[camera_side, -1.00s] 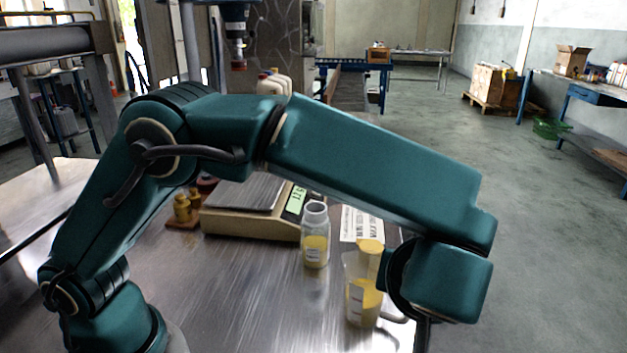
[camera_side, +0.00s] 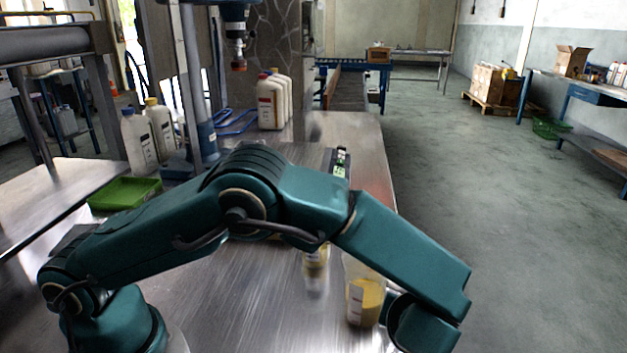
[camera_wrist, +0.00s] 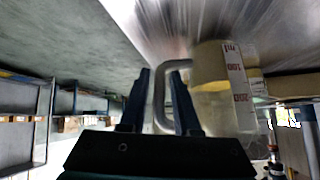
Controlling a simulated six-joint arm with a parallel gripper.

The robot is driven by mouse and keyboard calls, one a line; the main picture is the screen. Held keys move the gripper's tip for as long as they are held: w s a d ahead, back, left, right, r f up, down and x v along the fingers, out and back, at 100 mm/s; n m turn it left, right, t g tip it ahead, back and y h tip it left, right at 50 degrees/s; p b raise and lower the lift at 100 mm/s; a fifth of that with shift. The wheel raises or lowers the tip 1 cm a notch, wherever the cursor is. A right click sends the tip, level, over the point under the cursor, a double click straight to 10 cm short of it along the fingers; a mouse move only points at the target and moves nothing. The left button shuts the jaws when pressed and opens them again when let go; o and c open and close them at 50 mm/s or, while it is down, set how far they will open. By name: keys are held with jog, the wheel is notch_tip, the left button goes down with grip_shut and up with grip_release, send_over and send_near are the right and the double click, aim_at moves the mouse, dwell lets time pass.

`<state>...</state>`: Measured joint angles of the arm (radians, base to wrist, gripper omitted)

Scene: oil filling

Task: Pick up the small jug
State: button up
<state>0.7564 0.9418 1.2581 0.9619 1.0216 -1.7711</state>
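The small jug (camera_side: 366,300) is clear, with yellow liquid and a white label, and stands on the metal table in the side view, left of my wrist. In the wrist view the jug (camera_wrist: 222,95) is right of centre, with red volume marks, and its grey handle (camera_wrist: 160,95) reaches in between my fingers. My gripper (camera_wrist: 160,85) is open, one dark blue finger on each side of the handle, with a gap at least on the left. In the side view my fingers are hidden by my arm.
A clear bottle (camera_side: 315,275) with yellow content stands left of the jug, partly behind my arm. A scale display (camera_side: 340,164) shows behind my arm. White canisters (camera_side: 270,103) and a green tray (camera_side: 124,193) are farther back.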

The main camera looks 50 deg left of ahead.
jog(key=shift+x, duration=1)
grip_shut()
dwell(0.7)
